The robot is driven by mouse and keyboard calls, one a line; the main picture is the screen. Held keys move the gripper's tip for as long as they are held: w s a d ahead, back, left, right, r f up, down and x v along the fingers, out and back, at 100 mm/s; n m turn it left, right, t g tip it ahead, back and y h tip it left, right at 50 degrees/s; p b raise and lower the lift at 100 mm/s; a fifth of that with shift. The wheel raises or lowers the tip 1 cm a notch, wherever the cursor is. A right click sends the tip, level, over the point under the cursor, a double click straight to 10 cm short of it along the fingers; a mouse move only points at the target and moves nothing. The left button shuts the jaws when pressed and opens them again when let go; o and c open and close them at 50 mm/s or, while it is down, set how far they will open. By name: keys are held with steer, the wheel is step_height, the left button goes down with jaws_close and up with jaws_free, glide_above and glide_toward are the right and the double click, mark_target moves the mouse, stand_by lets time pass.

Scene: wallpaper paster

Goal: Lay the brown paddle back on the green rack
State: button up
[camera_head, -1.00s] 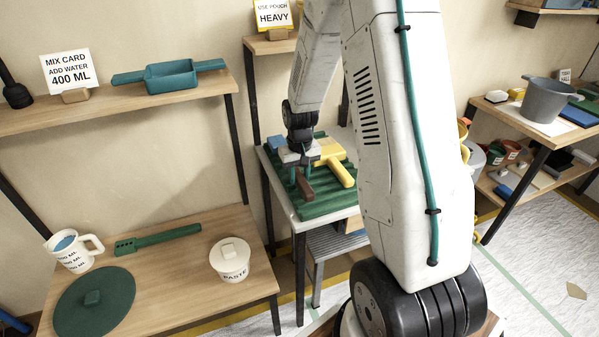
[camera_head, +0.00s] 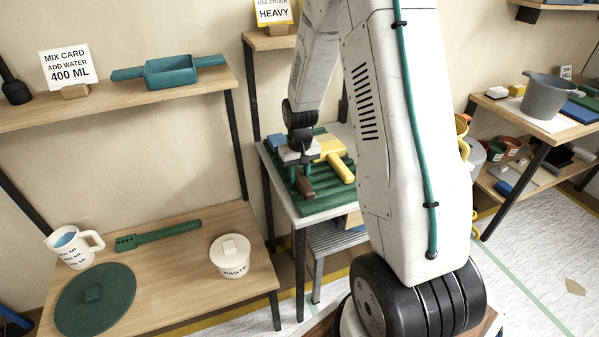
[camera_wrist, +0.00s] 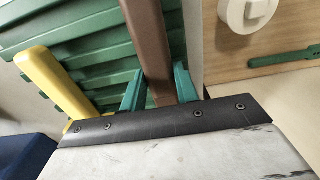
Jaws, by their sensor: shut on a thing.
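The brown paddle (camera_head: 304,184) is at my gripper (camera_head: 297,172), over the left part of the green rack (camera_head: 322,201). In the wrist view the brown paddle (camera_wrist: 149,45) runs between the two teal fingers of my gripper (camera_wrist: 160,88), which are shut on it. The ribbed green rack (camera_wrist: 85,55) lies beneath and to the left of the paddle there. I cannot tell whether the paddle touches the rack. A yellow tool (camera_head: 341,168) lies on the rack to the right of the paddle, and it also shows in the wrist view (camera_wrist: 48,80).
The rack stands on a small table (camera_head: 283,181). A blue item (camera_head: 275,141) is at its back left. To the left, a wooden table (camera_head: 190,262) holds a paste tub (camera_head: 231,257), a green spatula (camera_head: 158,234), a jug (camera_head: 74,246) and a round green lid (camera_head: 95,300).

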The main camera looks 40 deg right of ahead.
steer(key=shift+f, duration=0.2)
steer(key=o, duration=1.2)
steer(key=shift+r, duration=0.1)
step_height(320, 180, up, 8)
steer(key=shift+f, duration=0.2)
